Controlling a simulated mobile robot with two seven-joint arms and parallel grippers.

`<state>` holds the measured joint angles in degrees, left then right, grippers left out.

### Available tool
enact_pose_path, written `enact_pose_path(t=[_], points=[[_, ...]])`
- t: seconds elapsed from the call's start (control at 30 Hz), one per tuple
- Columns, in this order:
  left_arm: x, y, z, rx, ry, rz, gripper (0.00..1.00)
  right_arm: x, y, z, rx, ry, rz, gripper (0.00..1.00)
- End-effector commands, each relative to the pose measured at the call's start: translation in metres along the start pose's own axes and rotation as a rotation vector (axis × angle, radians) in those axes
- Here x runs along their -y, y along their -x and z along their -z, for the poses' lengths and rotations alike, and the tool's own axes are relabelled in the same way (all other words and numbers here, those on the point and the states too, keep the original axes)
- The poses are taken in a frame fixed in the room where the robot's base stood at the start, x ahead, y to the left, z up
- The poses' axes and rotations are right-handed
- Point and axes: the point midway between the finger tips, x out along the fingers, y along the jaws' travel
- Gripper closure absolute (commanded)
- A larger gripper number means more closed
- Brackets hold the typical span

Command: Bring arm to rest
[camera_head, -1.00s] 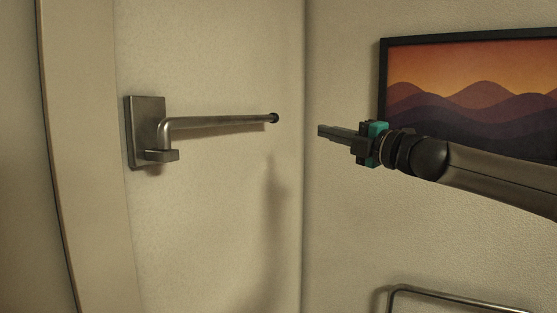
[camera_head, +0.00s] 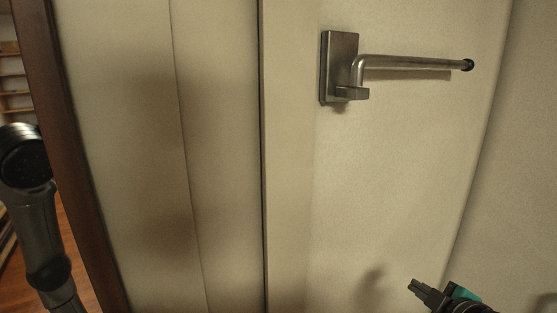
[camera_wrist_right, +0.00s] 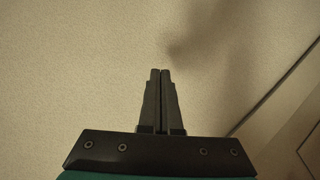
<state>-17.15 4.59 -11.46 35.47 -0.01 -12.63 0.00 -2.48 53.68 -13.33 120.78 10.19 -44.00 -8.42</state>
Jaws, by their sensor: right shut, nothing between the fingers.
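My right gripper (camera_head: 416,287) is at the lower right of the head view, low in front of the pale wall. Its fingers are shut with nothing between them. The right wrist view shows the two dark fingertips (camera_wrist_right: 160,72) side by side, pointing at a bare textured wall. Part of my left arm (camera_head: 35,225) shows at the left edge of the head view. My left gripper is not in view.
A metal bar holder (camera_head: 415,63) with a square wall plate sticks out from the wall above my right gripper. It is empty. A dark wooden door edge (camera_head: 75,150) stands at the left. Shelves (camera_head: 12,80) and wooden floor show beyond it.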

Motion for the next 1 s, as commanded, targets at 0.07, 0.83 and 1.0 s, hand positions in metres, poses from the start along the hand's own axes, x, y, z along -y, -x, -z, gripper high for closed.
enact_pose_path(t=[0.07, 0.83, 1.0], points=[[0.0, 0.0, 0.0, -0.001, 0.0, 0.0, 0.07, 0.047, 0.009, -0.005, 0.057, -0.104, 0.066, 1.0], [-0.001, -0.003, 0.001, -0.003, 0.0, -0.001, 0.07, 0.275, 0.164, -0.037, 0.709, -0.788, 0.442, 1.0], [-0.001, -0.013, 0.0, -0.002, 0.0, -0.001, 0.07, 0.307, 0.134, -0.06, 0.718, -0.775, 0.451, 1.0]])
